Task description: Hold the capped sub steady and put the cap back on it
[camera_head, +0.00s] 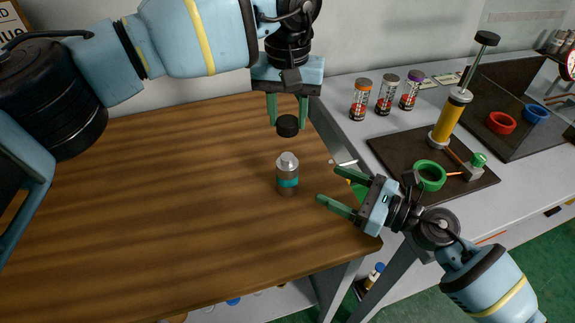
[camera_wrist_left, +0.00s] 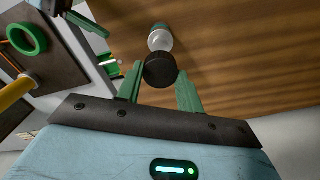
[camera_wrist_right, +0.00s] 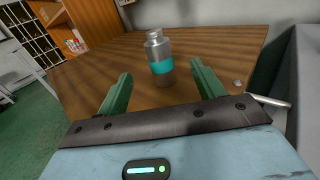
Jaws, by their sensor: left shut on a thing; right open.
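The sub (camera_head: 287,177) is a small grey metal cylinder with a teal band and a narrower bare neck. It stands upright on the wooden table near its right edge. It also shows in the right wrist view (camera_wrist_right: 159,60) and the left wrist view (camera_wrist_left: 160,38). My left gripper (camera_head: 288,110) is shut on the black cap (camera_head: 288,126) and holds it above and slightly behind the sub, apart from it. The cap also shows between the fingers in the left wrist view (camera_wrist_left: 160,70). My right gripper (camera_head: 328,185) is open and empty, right of the sub, its fingers pointing towards it.
A grey bench (camera_head: 345,105) stands to the right, with a dark mat (camera_head: 395,150) bearing a yellow pump (camera_head: 450,118) and a green ring (camera_head: 430,163). Several small canisters (camera_head: 386,95) stand behind. The left of the wooden table (camera_head: 150,210) is clear.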

